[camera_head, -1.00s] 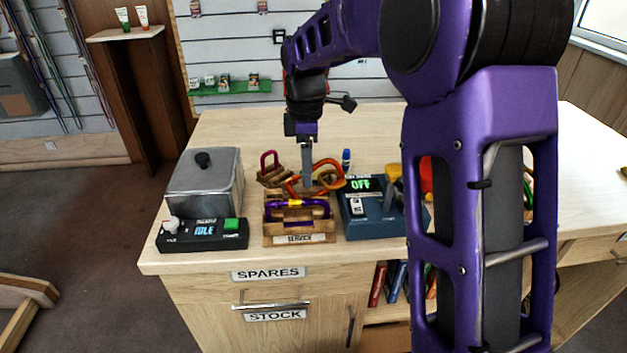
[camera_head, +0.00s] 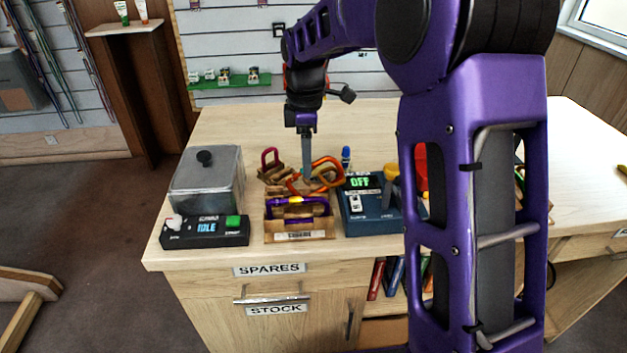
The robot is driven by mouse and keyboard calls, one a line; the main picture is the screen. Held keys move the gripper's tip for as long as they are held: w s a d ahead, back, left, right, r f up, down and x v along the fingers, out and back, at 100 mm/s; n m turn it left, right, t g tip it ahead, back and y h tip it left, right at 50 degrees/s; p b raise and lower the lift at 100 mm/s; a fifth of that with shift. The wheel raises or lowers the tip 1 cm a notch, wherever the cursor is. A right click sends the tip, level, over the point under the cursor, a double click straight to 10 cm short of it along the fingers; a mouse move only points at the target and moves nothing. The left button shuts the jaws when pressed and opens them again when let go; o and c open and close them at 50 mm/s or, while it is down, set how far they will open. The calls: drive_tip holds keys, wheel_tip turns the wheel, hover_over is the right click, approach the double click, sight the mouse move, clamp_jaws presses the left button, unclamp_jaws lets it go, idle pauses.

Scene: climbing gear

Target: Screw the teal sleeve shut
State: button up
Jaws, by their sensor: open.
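I cannot make out a teal sleeve in this view. A purple carabiner (camera_head: 316,201) with a yellow sleeve (camera_head: 295,200) lies in the wooden service tray (camera_head: 318,235). Behind it an orange carabiner (camera_head: 327,166) sits on the wooden holders, and a crimson carabiner (camera_head: 269,154) stands at the back left. My gripper (camera_head: 307,174) points straight down over the back of the tray, beside the orange carabiner. It is open; the small gap between its fingers is hard to see. The fingers cover part of what lies behind them, and I cannot tell whether they touch anything.
A grey lidded metal box (camera_head: 206,181) and a black control unit reading IDLE (camera_head: 205,232) stand left of the tray. A blue device reading OFF (camera_head: 366,225) stands close on the right, with a blue-capped bottle (camera_head: 346,156) behind it. The counter (camera_head: 235,125) is clear at the back.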

drive_tip(key=shift+w, duration=0.3)
drive_tip(key=shift+f, duration=0.1)
drive_tip(key=shift+f+b, duration=0.55)
drive_tip(key=shift+f, duration=0.8)
drive_tip(key=shift+s, duration=0.8)
drive_tip(key=shift+r, duration=0.1)
drive_tip(key=shift+r+p, duration=1.1)
drive_tip(key=shift+r, duration=0.3)
